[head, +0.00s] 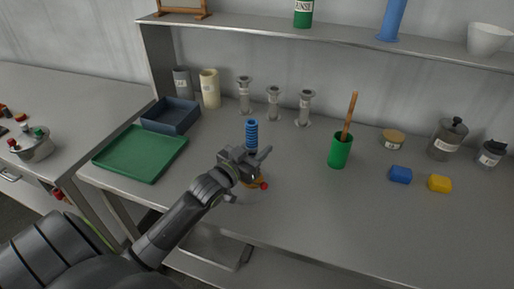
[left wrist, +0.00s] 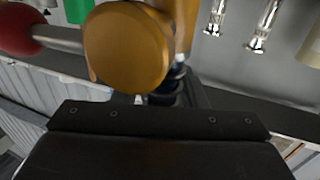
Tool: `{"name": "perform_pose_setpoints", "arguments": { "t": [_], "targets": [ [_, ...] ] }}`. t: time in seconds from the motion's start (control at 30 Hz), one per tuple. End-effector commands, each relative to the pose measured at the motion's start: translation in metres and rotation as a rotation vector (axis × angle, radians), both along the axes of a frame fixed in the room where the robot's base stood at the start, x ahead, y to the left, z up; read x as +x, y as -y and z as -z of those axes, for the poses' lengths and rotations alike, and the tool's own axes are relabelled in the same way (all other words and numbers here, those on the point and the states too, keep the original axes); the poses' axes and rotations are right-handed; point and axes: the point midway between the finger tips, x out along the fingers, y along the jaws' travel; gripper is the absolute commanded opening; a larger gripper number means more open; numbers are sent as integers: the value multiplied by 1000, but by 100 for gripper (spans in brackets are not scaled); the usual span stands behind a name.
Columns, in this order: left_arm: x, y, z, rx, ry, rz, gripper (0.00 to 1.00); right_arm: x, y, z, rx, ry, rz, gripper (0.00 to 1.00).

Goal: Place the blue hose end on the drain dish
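A blue ribbed hose piece (head: 252,134) stands upright just behind my left gripper (head: 257,160) in the head view. A brass fitting (head: 258,183) with a red knob (head: 264,186) shows just below the gripper. In the left wrist view the brass fitting (left wrist: 128,45) and the red knob (left wrist: 18,30) on a metal rod are very close to the camera. A dark ribbed piece (left wrist: 165,92) shows beside the fitting near the fingers. The fingertips are partly hidden, so I cannot tell whether they grip anything. I cannot clearly pick out the drain dish. My right gripper is out of view.
A green tray (head: 140,166) and a dark blue bin (head: 171,128) are at left. A green cup with a wooden stick (head: 340,151), a blue block (head: 400,175) and a yellow block (head: 439,184) are at right. Several metal fittings stand behind. The front right bench is clear.

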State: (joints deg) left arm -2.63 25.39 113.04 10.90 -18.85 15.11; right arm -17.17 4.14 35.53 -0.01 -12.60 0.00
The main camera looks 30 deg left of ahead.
Motion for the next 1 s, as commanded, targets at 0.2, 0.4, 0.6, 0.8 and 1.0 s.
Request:
{"name": "perform_pose_setpoints", "arguments": {
  "t": [0.2,0.4,0.6,0.8,1.0],
  "targets": [
    [0,0,0,0,0,0,45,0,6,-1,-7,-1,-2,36],
    [-1,0,-4,1,-1,0,45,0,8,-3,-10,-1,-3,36],
    [-29,-2,-2,3,-3,0,45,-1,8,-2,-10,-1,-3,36],
    [-68,-6,-3,3,-4,0,45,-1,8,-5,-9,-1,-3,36],
    [-99,-8,-3,2,-3,-2,45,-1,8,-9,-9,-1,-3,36]
  ]
}}
